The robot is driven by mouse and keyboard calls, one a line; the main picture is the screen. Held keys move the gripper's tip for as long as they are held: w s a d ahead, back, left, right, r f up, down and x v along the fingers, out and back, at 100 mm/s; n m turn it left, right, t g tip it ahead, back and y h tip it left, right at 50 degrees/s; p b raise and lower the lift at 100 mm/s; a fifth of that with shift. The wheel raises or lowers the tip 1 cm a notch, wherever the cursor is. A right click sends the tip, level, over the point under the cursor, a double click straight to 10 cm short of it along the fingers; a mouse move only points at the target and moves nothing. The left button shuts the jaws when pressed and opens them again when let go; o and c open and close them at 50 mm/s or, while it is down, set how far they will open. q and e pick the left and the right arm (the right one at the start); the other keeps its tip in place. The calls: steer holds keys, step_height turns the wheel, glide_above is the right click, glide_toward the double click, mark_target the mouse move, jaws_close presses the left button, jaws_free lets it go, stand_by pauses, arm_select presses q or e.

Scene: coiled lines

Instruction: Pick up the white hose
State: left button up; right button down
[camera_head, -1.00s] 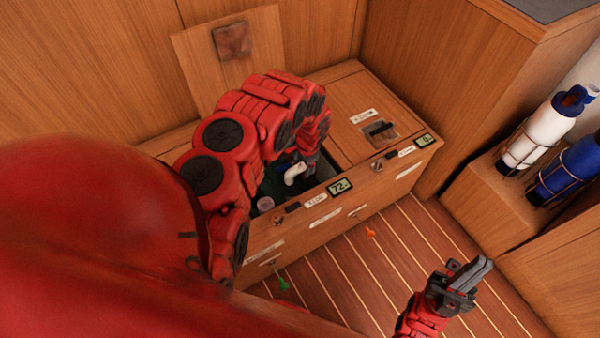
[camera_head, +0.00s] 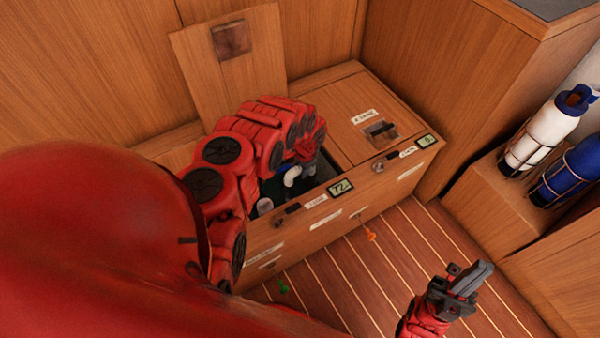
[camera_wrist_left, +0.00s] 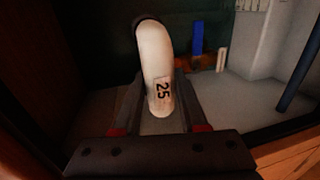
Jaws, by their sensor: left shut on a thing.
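The white hose (camera_head: 291,175) shows as a short curved piece inside the open locker compartment in the head view. In the left wrist view the hose (camera_wrist_left: 155,58) is a pale bent tube marked "25", rising from between the jaws toward a dark opening at the top. My left gripper (camera_wrist_left: 160,118) is shut on the hose near its marked end. In the head view my left arm reaches down into the compartment, and its fingertips are mostly hidden. My right gripper (camera_head: 468,280) is empty above the floor at lower right, its fingers together.
The wooden locker (camera_head: 335,110) has a raised lid (camera_head: 235,75) leaning behind it and a "72" display (camera_head: 341,187) at the opening's front edge. A blue upright piece (camera_wrist_left: 197,35) stands inside. White and blue bottles (camera_head: 540,135) sit in racks at right. Floor in front is mostly clear.

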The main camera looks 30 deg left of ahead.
arm_select(q)
jaws_close()
steer(key=shift+r, duration=0.1)
steer(key=p+v, duration=0.1)
steer(key=v, duration=0.2)
steer(key=a+p+v, duration=0.1)
steer(key=v, duration=0.2)
steer(key=w+p+v, duration=0.1)
steer(key=v, duration=0.1)
steer(key=shift+a+r, duration=0.25)
steer(key=shift+r, duration=0.35)
steer(key=shift+s+r, duration=0.1)
steer(key=shift+r, duration=0.35)
steer(key=shift+p, duration=0.35)
